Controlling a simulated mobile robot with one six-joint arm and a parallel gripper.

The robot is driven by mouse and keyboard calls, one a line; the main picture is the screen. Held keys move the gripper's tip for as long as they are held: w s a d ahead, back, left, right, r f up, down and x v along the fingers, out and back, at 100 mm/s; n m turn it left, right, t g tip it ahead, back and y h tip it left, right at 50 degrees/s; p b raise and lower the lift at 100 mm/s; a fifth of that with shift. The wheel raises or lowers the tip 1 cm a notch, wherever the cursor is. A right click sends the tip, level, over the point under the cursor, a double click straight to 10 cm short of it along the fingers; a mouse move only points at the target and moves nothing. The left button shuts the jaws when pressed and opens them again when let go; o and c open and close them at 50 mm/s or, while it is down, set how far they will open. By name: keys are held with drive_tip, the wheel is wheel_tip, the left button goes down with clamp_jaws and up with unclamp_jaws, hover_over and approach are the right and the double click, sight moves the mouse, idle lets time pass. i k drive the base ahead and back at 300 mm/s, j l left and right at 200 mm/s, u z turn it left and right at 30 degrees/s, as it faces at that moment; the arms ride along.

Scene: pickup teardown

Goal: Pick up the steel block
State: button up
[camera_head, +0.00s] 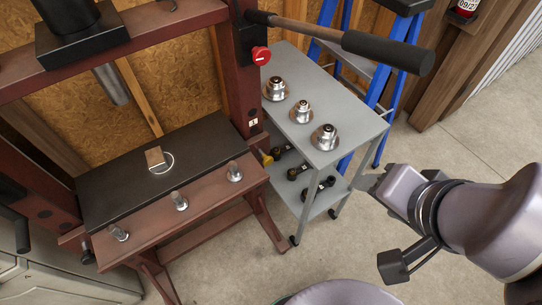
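A small block (155,157) with a tan-looking, shiny face stands on the black plate (205,143) of the red press; it appears to be the steel block. It touches or stands just behind a thin pale ring (167,168) on the plate; I cannot tell which. My gripper (369,184) is at the right, well away from the block, in front of the grey cart. Its fingers are small and seen from an angle, so I cannot tell whether they are open or shut. I see nothing held in it.
The red press frame (240,80) rises around the plate, with a ram (111,84) above and a long handle (345,42) reaching right. Several pins (181,201) stand along its front beam. A grey cart (345,140) carries flanged metal parts (324,137). The floor in front is clear.

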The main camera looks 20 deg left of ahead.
sight(156, 158)
drive_tip(key=u, duration=2)
drive_tip(key=i+l+u, duration=0.2)
drive_tip(key=u, duration=0.2)
drive_tip(key=i+l+u, duration=0.1)
drive_tip(key=l+u, duration=0.15)
drive_tip(key=u, duration=0.15)
